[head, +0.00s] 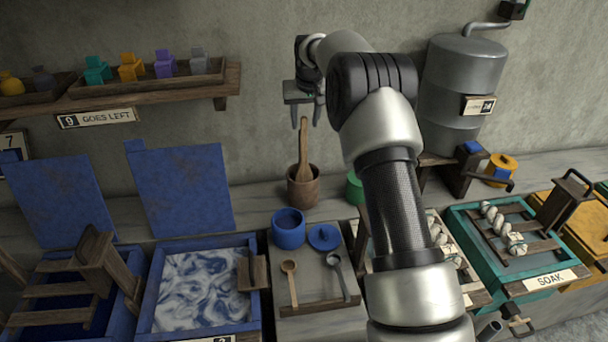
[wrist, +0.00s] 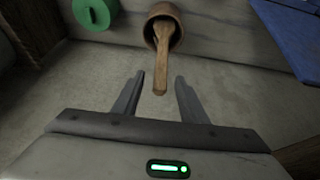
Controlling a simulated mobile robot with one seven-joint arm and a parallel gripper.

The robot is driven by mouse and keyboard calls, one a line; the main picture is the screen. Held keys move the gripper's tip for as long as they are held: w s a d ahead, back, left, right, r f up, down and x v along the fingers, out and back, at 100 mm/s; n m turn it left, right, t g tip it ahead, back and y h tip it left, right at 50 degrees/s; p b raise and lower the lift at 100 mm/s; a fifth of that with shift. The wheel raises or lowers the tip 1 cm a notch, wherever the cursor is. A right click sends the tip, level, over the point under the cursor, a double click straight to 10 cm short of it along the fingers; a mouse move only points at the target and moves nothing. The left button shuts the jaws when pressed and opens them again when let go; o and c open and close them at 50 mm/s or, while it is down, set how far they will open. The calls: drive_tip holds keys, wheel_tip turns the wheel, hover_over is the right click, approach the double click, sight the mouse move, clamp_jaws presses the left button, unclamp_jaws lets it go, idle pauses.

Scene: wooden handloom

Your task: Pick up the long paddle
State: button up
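The long paddle (head: 303,155) is wooden and stands nearly upright in a round brown wooden pot (head: 303,192) on the counter at the back, its handle pointing up. My gripper (head: 307,122) is at the top of the handle in the head view, with its fingers pointing down. In the wrist view the paddle (wrist: 161,62) rises out of the pot (wrist: 170,14), and its handle end lies just beyond and between the fingertips. My gripper (wrist: 157,80) is open and empty there. The paddle's lower end is hidden inside the pot.
A green lidded container (head: 355,188) stands right of the wooden pot, partly behind my arm. A shelf (head: 150,90) juts from the wall at left. Tall blue panels (head: 185,190) stand left.

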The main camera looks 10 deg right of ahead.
sight(304, 126)
drive_tip(key=x, duration=0.4)
drive_tip(key=shift+s+f, duration=0.1)
drive_tip(key=shift+f, duration=0.1)
clamp_jaws()
drive_tip(key=shift+r, duration=0.1)
wheel_tip(304, 126, up, 18)
drive_tip(key=p, duration=0.4)
idle(0.4)
